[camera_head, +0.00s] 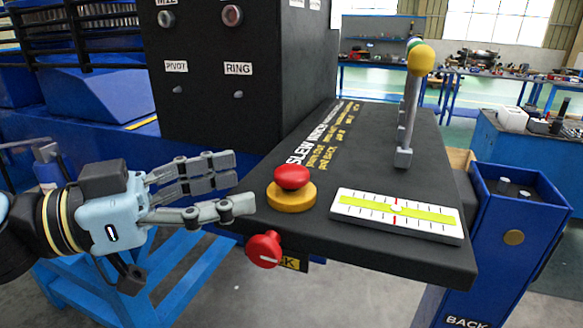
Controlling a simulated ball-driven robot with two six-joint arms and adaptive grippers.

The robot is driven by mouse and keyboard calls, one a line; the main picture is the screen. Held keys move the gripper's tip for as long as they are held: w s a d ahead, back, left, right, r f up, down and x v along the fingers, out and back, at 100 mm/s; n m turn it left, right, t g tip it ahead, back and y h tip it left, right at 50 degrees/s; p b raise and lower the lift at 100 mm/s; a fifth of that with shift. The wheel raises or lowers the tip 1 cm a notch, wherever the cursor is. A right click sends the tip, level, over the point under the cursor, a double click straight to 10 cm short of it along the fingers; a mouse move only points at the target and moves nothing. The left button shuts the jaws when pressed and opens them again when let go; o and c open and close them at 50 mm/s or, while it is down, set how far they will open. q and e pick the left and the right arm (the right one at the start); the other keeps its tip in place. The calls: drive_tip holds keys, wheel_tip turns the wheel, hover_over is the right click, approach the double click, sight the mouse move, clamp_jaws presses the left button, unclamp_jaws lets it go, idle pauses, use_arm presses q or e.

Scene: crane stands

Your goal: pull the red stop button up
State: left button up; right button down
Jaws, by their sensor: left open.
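The red stop button (292,177) is a mushroom knob on a round yellow base (291,196). It stands on the left part of the black console top (400,262). My left gripper (243,182) comes in from the left, with its fingers pointing right toward the button. It is open and empty, and its fingertips end a short way left of the yellow base. My right gripper is not in view.
A second red knob (264,249) sits on the console's front edge, below my fingers. A white level gauge (397,214) lies right of the button. A lever with a yellow ball (421,60) rises behind. A black panel (240,75) stands at the back left.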

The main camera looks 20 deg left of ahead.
sight(277, 175)
use_arm(q)
drive_tip(key=x, duration=0.8)
drive_tip(key=shift+w, duration=0.1)
drive_tip(key=c, duration=1.1)
drive_tip(key=shift+d, duration=0.1)
clamp_jaws()
drive_tip(key=shift+w, duration=0.1)
